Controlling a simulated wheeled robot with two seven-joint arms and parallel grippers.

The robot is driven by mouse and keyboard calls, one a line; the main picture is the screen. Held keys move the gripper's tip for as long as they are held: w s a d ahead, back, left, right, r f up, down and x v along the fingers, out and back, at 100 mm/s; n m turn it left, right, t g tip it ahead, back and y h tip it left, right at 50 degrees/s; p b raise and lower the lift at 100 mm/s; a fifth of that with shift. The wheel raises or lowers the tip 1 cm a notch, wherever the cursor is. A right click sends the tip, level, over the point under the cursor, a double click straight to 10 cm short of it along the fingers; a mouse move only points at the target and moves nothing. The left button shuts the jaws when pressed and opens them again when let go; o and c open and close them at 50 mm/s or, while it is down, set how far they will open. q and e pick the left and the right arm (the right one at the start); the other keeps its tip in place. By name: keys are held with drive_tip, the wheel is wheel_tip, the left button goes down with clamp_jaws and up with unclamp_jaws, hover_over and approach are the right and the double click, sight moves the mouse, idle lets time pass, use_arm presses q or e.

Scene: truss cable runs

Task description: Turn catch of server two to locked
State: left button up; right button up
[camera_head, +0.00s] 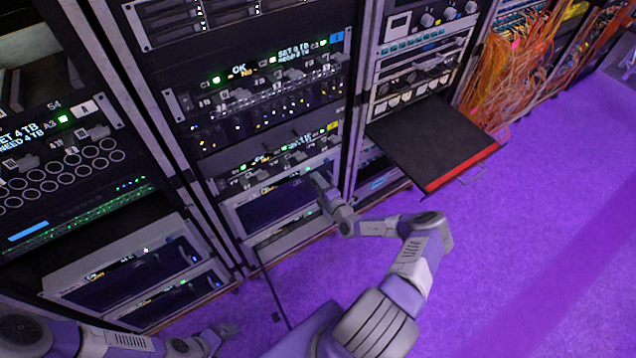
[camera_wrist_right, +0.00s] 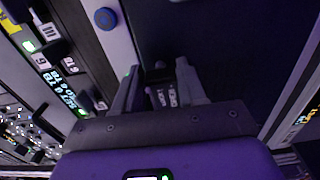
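In the head view, the middle rack has an upper server panel with a blue tag (camera_head: 337,38) and a lower panel with a yellow tag (camera_head: 333,127); I cannot read which is server two. Small catches (camera_head: 300,156) line the lower panel. My right gripper (camera_head: 318,184) is in front of this rack, just below that panel's right end. In the right wrist view, its fingers (camera_wrist_right: 160,92) stand apart, with a small dark catch-like part and white lettering between or behind them. I cannot tell if they touch it. My left gripper (camera_head: 222,331) is low at the left, its fingers unclear.
A dark pull-out shelf with a red front edge (camera_head: 462,170) juts from the right rack, close to my right arm. Orange cables (camera_head: 510,70) hang farther right. The left rack (camera_head: 75,150) stands close. The purple floor (camera_head: 540,240) is clear at the right.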

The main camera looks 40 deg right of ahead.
drive_tip(key=o, duration=0.4)
drive_tip(key=s, duration=0.2)
drive_tip(key=s+p, duration=0.1)
drive_tip(key=s, duration=0.4)
drive_tip(key=shift+s+a+p, duration=0.25)
drive_tip(key=shift+a+p, duration=0.1)
drive_tip(key=shift+a, duration=0.05)
